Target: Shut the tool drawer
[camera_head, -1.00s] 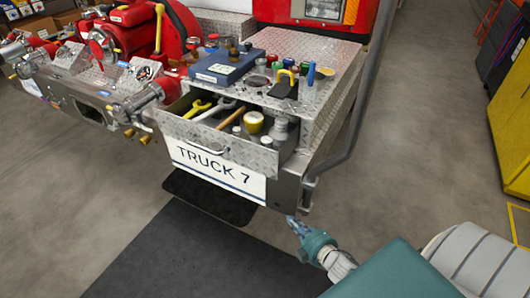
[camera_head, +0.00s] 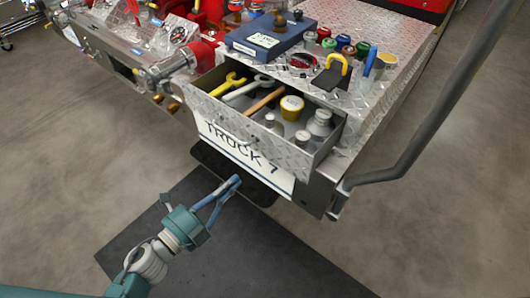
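The tool drawer (camera_head: 290,157) is a diamond-plate metal drawer, pulled out from the truck's bumper. A yellow wrench, a silver wrench, a wooden-handled tool, a yellow roll and several metal pieces lie inside. Its front has a thin handle, and a "TRUCK 7" plate (camera_head: 245,152) is below it. My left gripper (camera_head: 234,182) reaches in from the bottom left. Its two bluish fingers appear to meet at the tips, with nothing seen between them. It shows in front of and below the drawer, apparently apart from it. My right gripper is out of view.
The bumper deck carries a blue case (camera_head: 268,38), several coloured caps and a black item with a yellow handle (camera_head: 332,70). A grey curved pipe (camera_head: 440,110) stands at the right. Pump valves and fittings are at the left. A dark mat (camera_head: 230,250) lies on the open floor.

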